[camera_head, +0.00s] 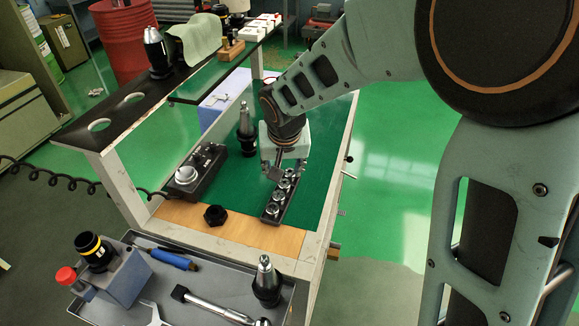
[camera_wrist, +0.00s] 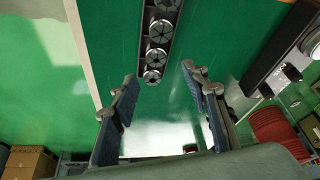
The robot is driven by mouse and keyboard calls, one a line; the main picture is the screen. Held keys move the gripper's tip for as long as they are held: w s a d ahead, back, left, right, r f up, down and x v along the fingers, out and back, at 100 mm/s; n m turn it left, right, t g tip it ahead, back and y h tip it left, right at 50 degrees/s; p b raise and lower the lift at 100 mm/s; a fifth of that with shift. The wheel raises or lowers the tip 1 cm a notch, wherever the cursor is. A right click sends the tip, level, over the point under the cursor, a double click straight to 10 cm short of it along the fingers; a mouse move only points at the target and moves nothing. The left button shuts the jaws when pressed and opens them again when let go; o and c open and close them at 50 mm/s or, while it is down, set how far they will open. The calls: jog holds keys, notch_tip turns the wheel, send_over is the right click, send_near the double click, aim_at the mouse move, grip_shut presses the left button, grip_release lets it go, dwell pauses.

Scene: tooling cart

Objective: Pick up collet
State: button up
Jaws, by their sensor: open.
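Several silver collets stand in a row in a dark rack on the green cart surface. In the head view I see collets (camera_head: 273,208) in the rack (camera_head: 268,220); the rack's far end is close to my gripper. In the wrist view the nearest collet (camera_wrist: 152,76) is at the end of the row, ahead of my fingertips, with another collet (camera_wrist: 156,56) just beyond it. My gripper (camera_head: 272,172) points down over the far end of the rack. In the wrist view its two fingers are apart with nothing between them (camera_wrist: 160,85).
A black nut (camera_head: 215,215) sits on the wooden strip left of the rack. A dark device with a silver knob (camera_head: 197,170) and an upright tool holder (camera_head: 246,135) stand left of my gripper. A grey tray (camera_head: 215,285) with tools is in front. Green surface right of the rack is clear.

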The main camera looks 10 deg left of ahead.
aim_at(284, 182)
jog(key=x, duration=0.4)
jog(key=shift+s+d+f, duration=0.2)
jog(key=shift+s+f, duration=0.05)
jog(key=shift+f, duration=0.25)
jog(key=shift+w+f, duration=0.3)
jog(key=shift+f, duration=0.25)
jog(key=shift+c, duration=0.3)
grip_shut()
jog(key=shift+r, duration=0.1)
